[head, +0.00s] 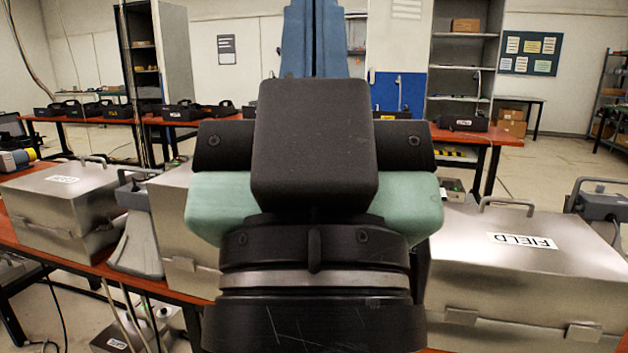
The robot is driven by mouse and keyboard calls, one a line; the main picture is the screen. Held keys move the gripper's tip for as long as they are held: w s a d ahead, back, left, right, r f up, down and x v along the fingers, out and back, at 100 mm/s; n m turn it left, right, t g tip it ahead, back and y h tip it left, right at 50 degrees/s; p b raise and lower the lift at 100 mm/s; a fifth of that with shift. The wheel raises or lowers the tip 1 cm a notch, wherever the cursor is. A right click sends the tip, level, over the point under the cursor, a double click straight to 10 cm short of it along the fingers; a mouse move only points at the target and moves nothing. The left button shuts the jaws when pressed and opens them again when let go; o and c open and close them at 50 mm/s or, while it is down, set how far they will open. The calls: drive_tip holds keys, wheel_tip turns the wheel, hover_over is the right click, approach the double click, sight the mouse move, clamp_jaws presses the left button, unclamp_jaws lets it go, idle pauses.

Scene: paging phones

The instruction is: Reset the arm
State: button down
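My arm fills the middle of the head view, close to the camera. What looks like my gripper (314,150) is seen from behind as a black block with green-teal parts on both sides, above a dark round wrist with a silver ring. Its fingertips are hidden, so I cannot see whether it is open or shut, or whether it holds anything.
A metal case labelled FIELD (524,262) stands at right. Another metal case (62,205) stands at left on an orange-topped table (92,262). A grey device (600,203) is at far right. Behind are a table with black units (465,122) and shelves (467,50).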

wheel_tip(320, 180, up, 26)
drive_tip(key=p, duration=2.4)
drive_tip(key=shift+r, duration=0.2)
